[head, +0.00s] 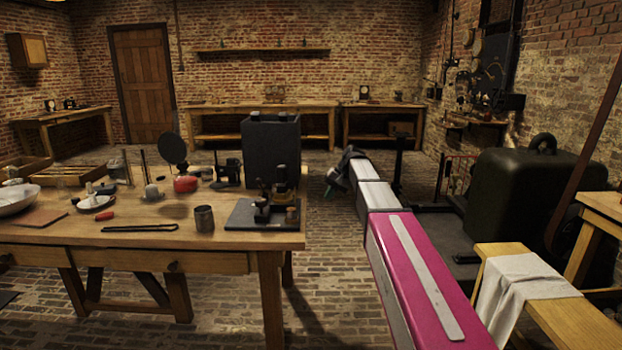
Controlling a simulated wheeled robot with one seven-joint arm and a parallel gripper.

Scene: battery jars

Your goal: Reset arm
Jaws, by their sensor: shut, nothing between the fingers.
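My arm (410,260), with a magenta link and pale grey links, reaches forward from the lower right into the open space right of the wooden table. My gripper (332,185) is small and dark at its far end, shut and empty, past the table's right edge. It appears to touch nothing. Fine detail of its fingers is too small to make out.
The wooden table (130,236) on the left bears a black jar (272,148), a metal cup (204,218), tongs (140,228) and a dark tray (245,216). A bench with a white cloth (528,285) and a large dark machine (520,190) stand right. Brick floor lies between.

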